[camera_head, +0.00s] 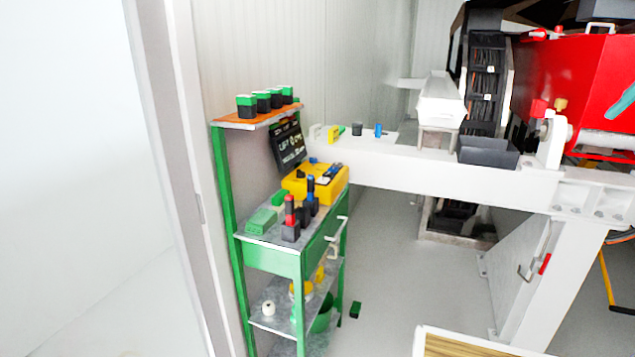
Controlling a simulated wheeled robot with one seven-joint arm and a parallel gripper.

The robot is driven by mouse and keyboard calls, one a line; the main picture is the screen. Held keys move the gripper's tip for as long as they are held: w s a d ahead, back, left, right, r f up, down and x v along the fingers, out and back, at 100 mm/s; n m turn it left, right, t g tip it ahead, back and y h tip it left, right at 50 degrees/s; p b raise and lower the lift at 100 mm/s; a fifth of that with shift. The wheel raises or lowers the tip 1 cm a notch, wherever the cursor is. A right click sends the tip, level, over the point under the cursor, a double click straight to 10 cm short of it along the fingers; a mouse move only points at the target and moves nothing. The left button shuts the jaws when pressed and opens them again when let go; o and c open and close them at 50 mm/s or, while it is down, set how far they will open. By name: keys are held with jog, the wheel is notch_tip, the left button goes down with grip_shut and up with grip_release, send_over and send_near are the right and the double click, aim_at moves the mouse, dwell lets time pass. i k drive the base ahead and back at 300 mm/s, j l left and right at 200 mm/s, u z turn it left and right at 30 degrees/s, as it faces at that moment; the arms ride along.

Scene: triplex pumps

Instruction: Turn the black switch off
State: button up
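My gripper is not in view. No part can be told for sure as the black switch. A small dark upright piece (357,129) stands on the white beam at the middle, beside a small blue piece (378,131). On the green shelf unit (272,262) at the left, a black block with a red top (290,220) stands upright beside black pieces with blue tops (311,196). All are too small to show any switch position.
A yellow box (316,184) and a tilted black sign (288,147) sit on the shelf unit. The white beam (440,171) runs right to a red machine (570,90). A brown-topped, white-edged surface (455,345) is at the bottom. Grey floor (400,270) between is mostly clear.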

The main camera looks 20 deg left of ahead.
aim_at(300, 173)
jog(key=i+j, duration=0.1)
jog(key=j, duration=0.3)
jog(key=i+j, duration=0.1)
jog(key=j, duration=0.3)
jog(key=i+j+z, duration=0.1)
jog(key=j, duration=0.3)
jog(key=i+j, duration=0.1)
jog(key=j, duration=0.3)
